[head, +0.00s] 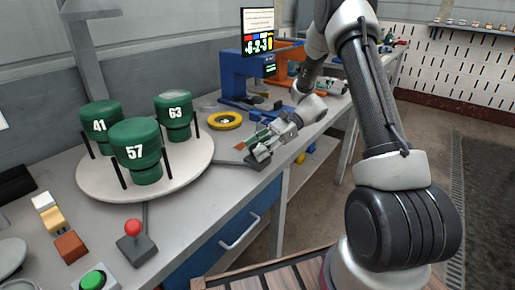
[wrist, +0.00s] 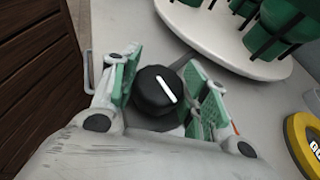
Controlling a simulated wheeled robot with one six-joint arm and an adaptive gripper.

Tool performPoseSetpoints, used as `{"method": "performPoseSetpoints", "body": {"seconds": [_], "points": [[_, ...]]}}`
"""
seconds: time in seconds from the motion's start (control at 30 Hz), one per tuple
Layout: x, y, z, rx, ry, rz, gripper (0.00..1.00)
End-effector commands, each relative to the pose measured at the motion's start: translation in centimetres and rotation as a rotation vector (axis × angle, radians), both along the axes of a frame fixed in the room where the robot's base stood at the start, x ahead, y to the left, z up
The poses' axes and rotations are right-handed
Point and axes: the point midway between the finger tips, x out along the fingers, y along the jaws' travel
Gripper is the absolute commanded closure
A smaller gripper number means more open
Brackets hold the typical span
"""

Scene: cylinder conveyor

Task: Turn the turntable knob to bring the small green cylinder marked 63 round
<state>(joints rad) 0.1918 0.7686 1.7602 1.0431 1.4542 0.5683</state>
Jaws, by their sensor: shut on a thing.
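The white turntable (head: 146,185) carries green cylinders between black posts. The one marked 63 (head: 175,118) is at the back right, 57 (head: 136,151) at the front and 41 (head: 100,125) at the back left. In the wrist view the turntable rim (wrist: 240,66) runs along the top right. The black knob (wrist: 153,91) with a white line sits between the green-padded fingers of my gripper (wrist: 164,86), which is shut on it. In the head view my gripper (head: 262,148) is low over the table, right of the turntable, and hides the knob.
A yellow ring (head: 225,120) lies behind my gripper. A red-topped joystick (head: 135,242), a green button (head: 93,281) and several coloured blocks (head: 53,220) are at the front left. A blue machine (head: 243,73) with a screen stands at the back.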

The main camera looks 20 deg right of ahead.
Motion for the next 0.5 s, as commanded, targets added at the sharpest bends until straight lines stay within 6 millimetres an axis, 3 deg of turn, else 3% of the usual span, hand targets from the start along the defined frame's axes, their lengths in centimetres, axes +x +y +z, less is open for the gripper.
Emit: {"method": "performPoseSetpoints", "body": {"seconds": [0.5], "points": [[0.03,0.09,-0.04,0.0,0.0,0.198,0.79]]}}
